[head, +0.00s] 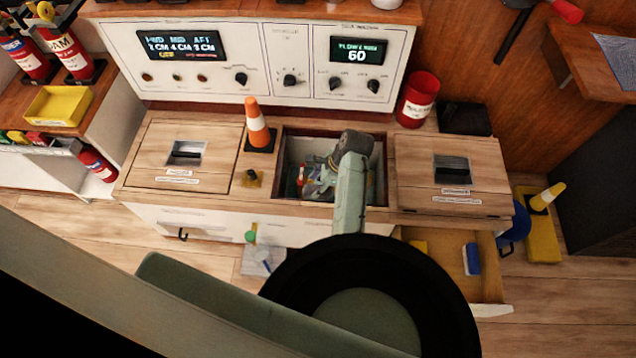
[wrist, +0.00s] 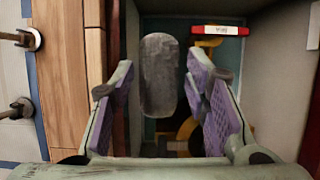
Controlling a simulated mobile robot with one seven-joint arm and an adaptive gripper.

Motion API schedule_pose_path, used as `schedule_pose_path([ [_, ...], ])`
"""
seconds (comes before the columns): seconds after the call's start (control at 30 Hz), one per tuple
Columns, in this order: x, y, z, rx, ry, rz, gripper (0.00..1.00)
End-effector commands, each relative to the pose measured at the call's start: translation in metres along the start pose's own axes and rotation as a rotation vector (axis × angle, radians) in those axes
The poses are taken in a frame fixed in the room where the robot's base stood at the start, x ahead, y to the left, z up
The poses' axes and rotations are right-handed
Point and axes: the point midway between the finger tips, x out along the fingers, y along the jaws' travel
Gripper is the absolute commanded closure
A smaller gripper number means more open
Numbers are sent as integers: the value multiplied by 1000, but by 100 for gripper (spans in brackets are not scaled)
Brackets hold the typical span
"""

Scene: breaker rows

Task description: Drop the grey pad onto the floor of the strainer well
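The grey pad (wrist: 159,75) shows in the wrist view as a rounded, upright oblong between my fingers, with a gap on each side. I cannot tell its height above the well floor. My gripper (wrist: 161,85) is open, its purple finger pads apart and not touching the grey pad. In the head view my gripper (head: 322,182) reaches down into the open strainer well (head: 375,190) in the middle of the counter. My arm hides part of the well, and I cannot make out the grey pad there. The teal floor (wrist: 153,27) of the well shows around the pad.
A yellow fitting (wrist: 188,130) and a red-and-white labelled bar (wrist: 220,30) are in the well. An orange cone (head: 257,125) stands at its left edge, near a small knob (head: 252,178). Closed lids lie left (head: 150,155) and right (head: 415,160). A drawer (head: 490,270) is open at right.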

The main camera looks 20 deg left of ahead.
Motion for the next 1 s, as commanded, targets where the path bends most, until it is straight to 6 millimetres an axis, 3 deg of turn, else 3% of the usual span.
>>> schedule_pose_path([
  [0.23,0,0,0,0,0,0,40],
  [0.6,-6,-1,0,0,0,-2,40],
  [0.77,-31,-2,0,0,1,-5,40],
  [1.0,-90,-2,0,0,0,-7,40],
])
